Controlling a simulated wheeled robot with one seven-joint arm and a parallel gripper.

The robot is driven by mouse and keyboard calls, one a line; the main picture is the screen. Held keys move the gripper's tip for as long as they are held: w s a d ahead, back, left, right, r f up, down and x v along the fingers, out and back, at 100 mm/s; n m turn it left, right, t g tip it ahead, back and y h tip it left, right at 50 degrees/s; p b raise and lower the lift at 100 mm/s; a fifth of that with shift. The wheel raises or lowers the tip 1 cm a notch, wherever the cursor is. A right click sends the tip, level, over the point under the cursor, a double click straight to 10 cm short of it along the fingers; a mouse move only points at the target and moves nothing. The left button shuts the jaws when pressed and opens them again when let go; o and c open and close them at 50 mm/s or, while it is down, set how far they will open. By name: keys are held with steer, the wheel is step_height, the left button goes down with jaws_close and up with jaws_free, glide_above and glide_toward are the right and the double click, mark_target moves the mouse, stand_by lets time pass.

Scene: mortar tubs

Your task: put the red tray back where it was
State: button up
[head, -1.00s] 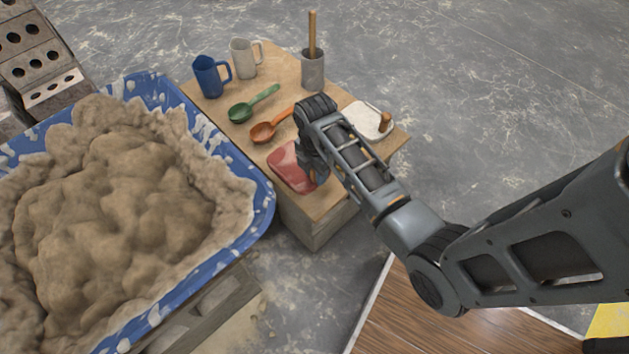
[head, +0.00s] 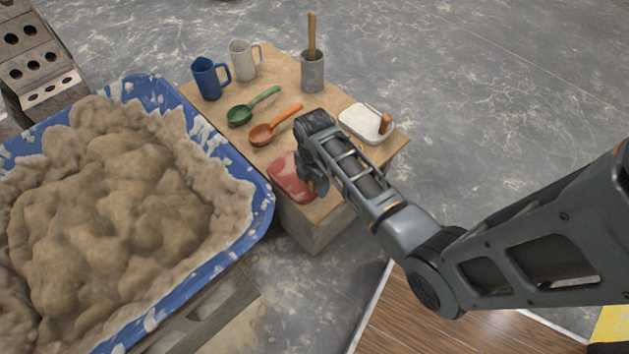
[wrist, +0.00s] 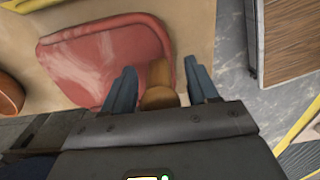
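The red tray (head: 288,181) lies flat at the front left corner of the wooden table top; it also shows in the wrist view (wrist: 95,55). It has a short wooden handle (wrist: 159,88) at one side. My gripper (wrist: 162,88) is low over that side, its two blue fingers apart with the handle between them. Gaps show between the handle and both fingers. In the head view my gripper (head: 312,184) hides the right part of the tray.
On the table (head: 280,75) stand a blue mug (head: 208,80), a pale mug (head: 241,62) and a grey pot (head: 312,73). A green scoop (head: 240,116), an orange scoop (head: 262,134) and a white tray (head: 362,122) lie there. A blue mortar tub (head: 262,200) is left.

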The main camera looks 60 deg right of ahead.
step_height(320, 180, up, 12)
steer(key=p, duration=0.3)
stand_by(0.4)
steer(key=s+a+f+m+t+h, duration=0.1)
steer(key=s+a+m+t+h, duration=0.1)
steer(key=s+a+m+t, duration=0.75)
steer(key=s+a+r+m+t, duration=0.1)
steer(key=s+a+r+t, duration=0.1)
steer(key=r, duration=0.6)
steer(key=s+a+r+m+t+y, duration=0.1)
steer(key=s+a+r+m, duration=0.1)
steer(key=s+a+r, duration=0.2)
steer(key=s+a+r+m+t+y, duration=0.1)
steer(key=s+a+r+m+t, duration=0.1)
steer(key=s+r, duration=0.6)
step_height(320, 180, up, 4)
steer(key=shift+a+f+t, duration=0.15)
steer(key=shift+a+t, duration=0.2)
steer(key=shift+a, duration=0.35)
step_height(320, 180, up, 8)
steer(key=p, duration=0.8)
